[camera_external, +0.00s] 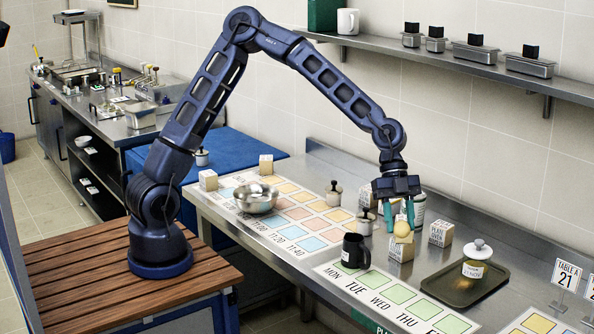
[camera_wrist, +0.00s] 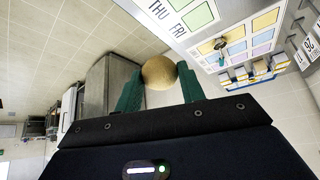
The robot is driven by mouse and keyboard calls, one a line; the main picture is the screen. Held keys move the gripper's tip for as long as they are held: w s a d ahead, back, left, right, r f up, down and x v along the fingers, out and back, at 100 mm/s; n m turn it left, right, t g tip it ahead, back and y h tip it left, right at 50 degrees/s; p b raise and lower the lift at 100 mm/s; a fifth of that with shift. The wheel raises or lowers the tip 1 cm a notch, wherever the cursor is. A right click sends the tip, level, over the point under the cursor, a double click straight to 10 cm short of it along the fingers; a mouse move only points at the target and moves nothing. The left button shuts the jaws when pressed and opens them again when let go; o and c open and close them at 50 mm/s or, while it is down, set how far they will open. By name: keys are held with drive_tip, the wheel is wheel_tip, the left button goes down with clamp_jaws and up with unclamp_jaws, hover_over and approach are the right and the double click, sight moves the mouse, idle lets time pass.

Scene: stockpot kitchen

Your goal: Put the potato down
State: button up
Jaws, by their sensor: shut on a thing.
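The potato (camera_external: 402,229) is a round, tan-yellow thing below my gripper (camera_external: 400,216). In the wrist view the potato (camera_wrist: 158,72) sits between the two green fingertips, which press on its sides. My gripper (camera_wrist: 159,88) is shut on it and points down over the steel counter (camera_external: 330,165). In the external view the potato overlaps the top of a small wooden block (camera_external: 400,250) with lettering. I cannot tell whether it touches that block or hangs in front of or above it.
A black mug (camera_external: 355,251) stands left of the potato, another lettered block (camera_external: 441,233) to its right. A dark tray (camera_external: 480,291) with a lidded jar (camera_external: 474,266) is further right. A day-labelled mat (camera_external: 395,302) lies in front. A steel bowl (camera_external: 256,197) stands farther left.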

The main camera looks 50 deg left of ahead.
hover_over(404, 315)
drive_tip(key=w+a, duration=0.1)
drive_tip(key=a, duration=0.2)
drive_tip(key=d+m, duration=0.1)
drive_tip(key=f, duration=2)
drive_tip(key=shift+d+f, duration=0.1)
drive_tip(key=shift+d, duration=0.1)
drive_tip(key=shift+f, duration=0.1)
drive_tip(key=o, duration=1)
drive_tip(key=shift+w, duration=0.1)
